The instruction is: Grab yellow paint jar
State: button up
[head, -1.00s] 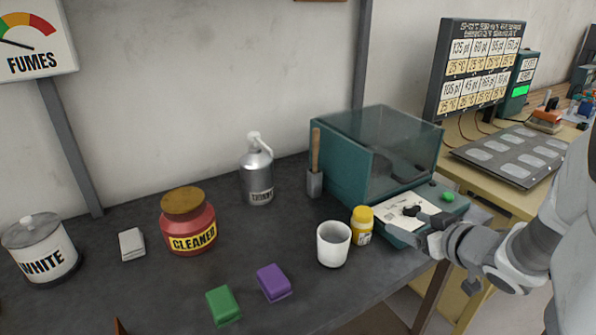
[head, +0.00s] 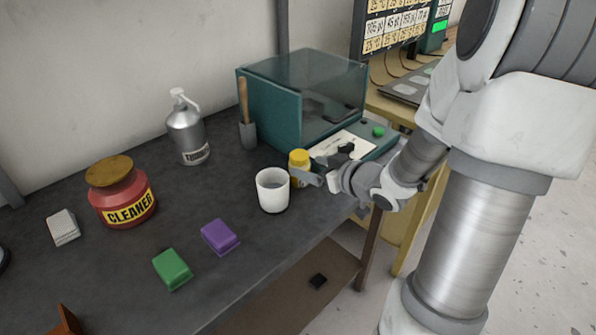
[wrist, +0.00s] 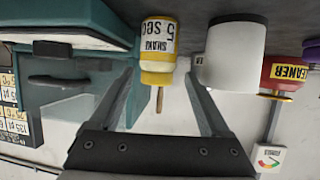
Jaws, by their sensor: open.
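The yellow paint jar (head: 299,160) stands upright on the dark bench, beside a white cup (head: 272,190) and the teal machine. My gripper (head: 322,170) is open and low at the bench edge, with its fingers pointing toward the jar and partly covering its lower part. In the wrist view, which is upside down, the jar (wrist: 158,52) with its "SHAKE 5 SEC" label shows between and beyond the fingertips of my gripper (wrist: 163,78). One finger is close to the white cup (wrist: 231,55); I cannot tell if they touch.
The teal machine (head: 272,112) with a clear cover stands right behind the jar. A silver pump bottle (head: 187,132), a red cleaner jar (head: 122,195), and purple (head: 220,236) and green (head: 172,268) blocks are farther left. Bare bench lies between them.

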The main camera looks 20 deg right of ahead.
aim_at(292, 159)
jog(key=b+x, duration=0.1)
jog(key=x, duration=0.3)
jog(key=b+x, duration=0.1)
jog(key=x, duration=0.3)
jog(key=shift+w+d+r, duration=0.1)
jog(key=shift+w+r, duration=0.05)
jog(key=shift+w, duration=0.1)
grip_shut()
